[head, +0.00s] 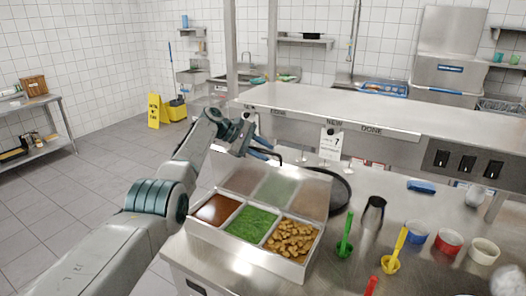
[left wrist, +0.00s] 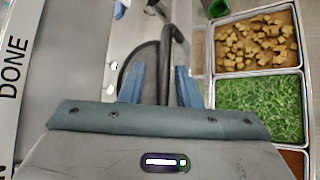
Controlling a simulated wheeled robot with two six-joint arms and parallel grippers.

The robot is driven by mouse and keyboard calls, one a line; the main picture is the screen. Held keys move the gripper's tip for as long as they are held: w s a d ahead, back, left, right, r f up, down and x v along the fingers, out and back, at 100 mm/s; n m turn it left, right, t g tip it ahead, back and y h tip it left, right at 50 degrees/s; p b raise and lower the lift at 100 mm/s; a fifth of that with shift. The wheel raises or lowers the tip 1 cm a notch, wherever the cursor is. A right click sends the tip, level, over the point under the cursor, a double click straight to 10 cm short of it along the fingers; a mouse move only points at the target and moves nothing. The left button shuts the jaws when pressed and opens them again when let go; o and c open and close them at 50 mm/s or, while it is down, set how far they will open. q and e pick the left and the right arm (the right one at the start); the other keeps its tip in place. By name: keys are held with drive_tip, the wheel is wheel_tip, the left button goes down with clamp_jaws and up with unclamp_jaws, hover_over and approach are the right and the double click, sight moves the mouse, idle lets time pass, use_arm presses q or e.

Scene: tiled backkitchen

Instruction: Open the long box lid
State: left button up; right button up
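The long box (head: 255,262) is a steel container on the counter with three compartments: brown sauce, chopped green herbs and brown chunks. Its translucent lid (head: 276,188) stands raised along the far side, leaving the food uncovered. In the left wrist view, the box (left wrist: 258,71) is at the right. A dark curved handle (left wrist: 168,60) runs between the blue fingers of my left gripper (left wrist: 160,86). The fingers are apart, with a visible gap on the handle's left side. In the head view, my left gripper (head: 262,148) is above the lid's far edge. My right gripper is not in view.
A round black tray (head: 340,190) lies behind the box. A green tool (head: 345,236), a dark cup (head: 374,210), a yellow tool (head: 395,250) and several small bowls stand to the right. A raised steel shelf (head: 370,118) runs behind the counter.

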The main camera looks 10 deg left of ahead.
use_arm(q)
drive_tip(key=shift+a+f, duration=0.1)
drive_tip(key=shift+f, duration=0.05)
drive_tip(key=shift+a+b, duration=0.3)
drive_tip(key=b+v, duration=0.3)
drive_tip(key=v, duration=0.7)
drive_tip(key=shift+r+b, duration=0.35)
